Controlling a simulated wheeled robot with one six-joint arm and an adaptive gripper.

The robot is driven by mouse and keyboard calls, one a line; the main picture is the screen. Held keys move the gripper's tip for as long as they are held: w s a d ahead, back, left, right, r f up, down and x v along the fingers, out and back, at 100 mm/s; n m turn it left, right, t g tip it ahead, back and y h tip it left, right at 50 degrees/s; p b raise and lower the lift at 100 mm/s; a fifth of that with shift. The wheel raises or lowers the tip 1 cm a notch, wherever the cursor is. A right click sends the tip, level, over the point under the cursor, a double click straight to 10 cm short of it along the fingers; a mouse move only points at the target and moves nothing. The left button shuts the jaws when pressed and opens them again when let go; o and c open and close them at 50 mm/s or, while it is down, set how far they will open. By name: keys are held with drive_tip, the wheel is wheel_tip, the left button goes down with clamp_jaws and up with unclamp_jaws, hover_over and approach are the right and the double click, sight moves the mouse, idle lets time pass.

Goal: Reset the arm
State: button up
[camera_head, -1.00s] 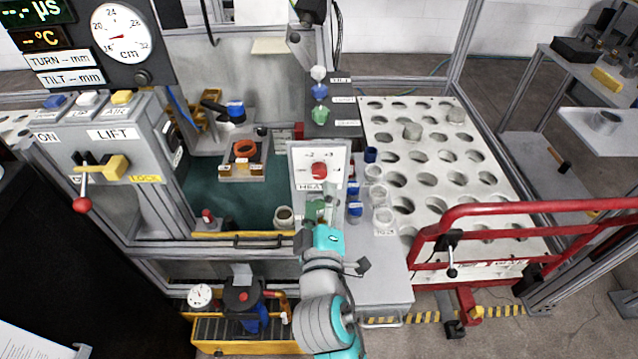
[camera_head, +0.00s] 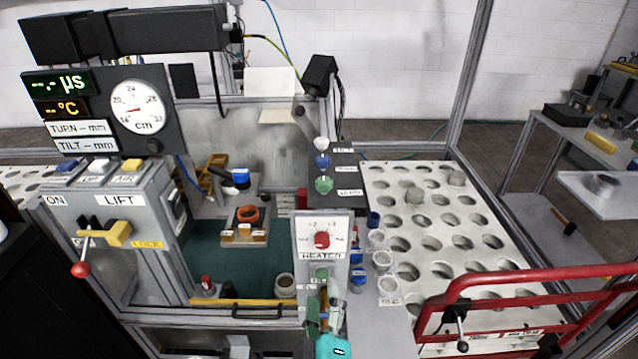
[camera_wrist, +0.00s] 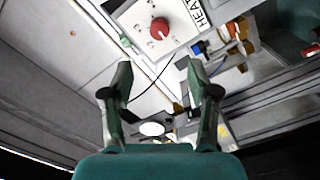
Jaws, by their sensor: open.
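My gripper (camera_head: 326,306) is at the lower middle of the head view, in front of the heater panel (camera_head: 309,231) with its red knob. In the wrist view my gripper (camera_wrist: 158,95) shows two dark green fingers spread apart with nothing between them. The heater panel's red knob (camera_wrist: 158,29) shows beyond the fingertips, apart from them. My teal wrist part covers some of the bench front in the head view.
A perforated rack (camera_head: 455,290) with two grey pieces stands at right behind a red rail (camera_head: 540,276). Small cups (camera_head: 382,261) stand beside the heater panel. The lift box (camera_head: 120,215), with a red-tipped lever (camera_head: 81,269), is at left. A green mat (camera_head: 205,255) lies between.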

drive_tip(key=s+d+f+m+g+y, duration=0.1)
drive_tip(key=s+d+f, duration=0.4)
drive_tip(key=s+f, duration=0.2)
drive_tip(key=s+d+f+m+g+y, duration=0.1)
drive_tip(key=s+d+f+m+g, duration=0.1)
drive_tip(key=s+d+f, duration=0.5)
drive_tip(key=s+d+m+h, duration=0.1)
drive_tip(key=s+m, duration=0.3)
drive_tip(key=s, duration=0.5)
drive_tip(key=s+d+m+h, duration=0.1)
drive_tip(key=s+d+m, duration=0.3)
drive_tip(key=s, duration=0.6)
drive_tip(key=shift+s+r, duration=0.15)
drive_tip(key=shift+r, duration=0.25)
